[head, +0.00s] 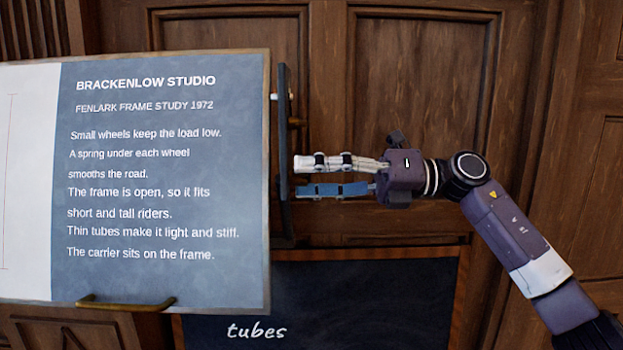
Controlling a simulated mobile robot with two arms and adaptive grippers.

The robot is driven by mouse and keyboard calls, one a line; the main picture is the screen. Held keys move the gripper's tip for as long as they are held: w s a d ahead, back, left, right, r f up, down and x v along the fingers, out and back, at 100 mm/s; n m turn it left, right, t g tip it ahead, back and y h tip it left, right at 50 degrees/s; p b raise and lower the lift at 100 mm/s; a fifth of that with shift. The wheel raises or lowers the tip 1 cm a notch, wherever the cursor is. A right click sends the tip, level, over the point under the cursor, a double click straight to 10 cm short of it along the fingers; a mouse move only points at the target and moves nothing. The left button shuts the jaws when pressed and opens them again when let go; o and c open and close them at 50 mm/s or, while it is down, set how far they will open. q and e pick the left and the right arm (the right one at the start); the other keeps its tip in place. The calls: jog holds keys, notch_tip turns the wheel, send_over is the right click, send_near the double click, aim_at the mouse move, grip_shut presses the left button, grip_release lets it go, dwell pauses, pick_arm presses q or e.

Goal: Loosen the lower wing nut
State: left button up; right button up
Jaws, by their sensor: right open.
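The drafting board (165,270) fills the left side, with a dark upright bracket (284,225) along its right edge. A small brass-coloured wing nut (297,122) sticks out to the right of the bracket, above my right gripper. My right gripper (297,177) comes in from the right, with a white upper finger and a blue lower finger. It is open, with a clear gap between the fingers and nothing seen in it. Its fingertips are close to the bracket; I cannot tell whether they touch it. The lower wing nut is not clearly seen; the fingers may hide it. My left gripper is out of view.
A brass handle (125,304) sits at the board's lower edge. A dark framed panel marked "tubes" (350,300) is below my right gripper. Wood panelling (420,75) stands behind. The space above the right arm looks clear.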

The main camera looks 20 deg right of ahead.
jog(key=v, duration=1.2)
dwell(0.3)
